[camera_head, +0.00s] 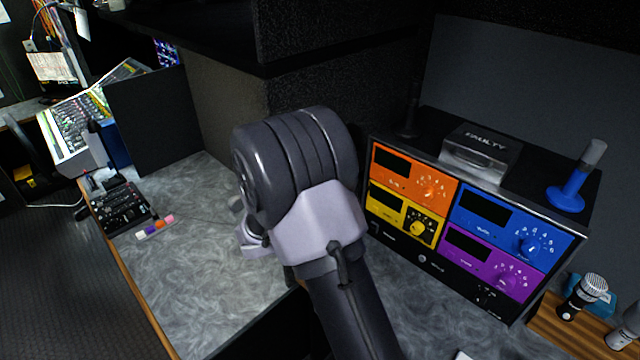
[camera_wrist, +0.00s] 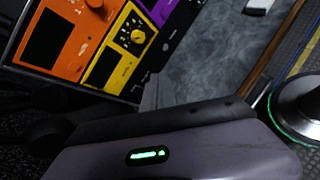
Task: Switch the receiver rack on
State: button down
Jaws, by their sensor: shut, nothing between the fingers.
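The receiver rack (camera_head: 452,275) is a black case standing on the counter at the right. It holds an orange receiver (camera_head: 412,178), a blue one (camera_head: 520,226), a yellow one (camera_head: 402,215) and a purple one (camera_head: 492,264), each with a dark display and a knob. Small controls (camera_head: 487,297) sit on the black strip below; their setting is too small to read. In the wrist view, the orange (camera_wrist: 80,30) and yellow receivers show at upper left. My gripper (camera_wrist: 155,120) is shut and empty, apart from the rack; its fingertips are not clear.
A clear box (camera_head: 480,152) and a blue stand (camera_head: 568,195) are on top of the rack. Microphones (camera_head: 582,297) stand on a wooden board at right. A small mixer (camera_head: 120,208) and coloured blocks (camera_head: 155,227) lie at left. The middle counter (camera_head: 200,280) is clear.

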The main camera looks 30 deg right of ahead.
jog(key=w+f+n+t+p, duration=0.1)
jog(key=w+f+n, duration=0.1)
jog(key=f+n, duration=0.1)
jog(key=w+f+n+t+h+p, duration=0.1)
jog(key=w+f+n+t, duration=0.1)
jog(key=f, duration=0.3)
jog(key=w+d+f+n+t+h+p, duration=0.1)
jog(key=w+f+n+t, duration=0.1)
jog(key=w+f+n, duration=0.1)
jog(key=shift+w+d+f+n, duration=0.1)
jog(key=shift+f+n, duration=0.6)
jog(key=shift+n, duration=0.4)
send_near(374, 229)
jog(key=f, duration=0.1)
jog(key=d+f+b, duration=0.1)
jog(key=f, duration=0.1)
jog(key=shift+f, duration=0.2)
jog(key=d, duration=0.1)
jog(key=d+r, duration=0.1)
jog(key=w+d, duration=0.1)
jog(key=shift+d+r, duration=0.2)
jog(key=shift+r, duration=0.05)
jog(key=shift+d+r, duration=0.15)
jog(key=shift+d, duration=0.15)
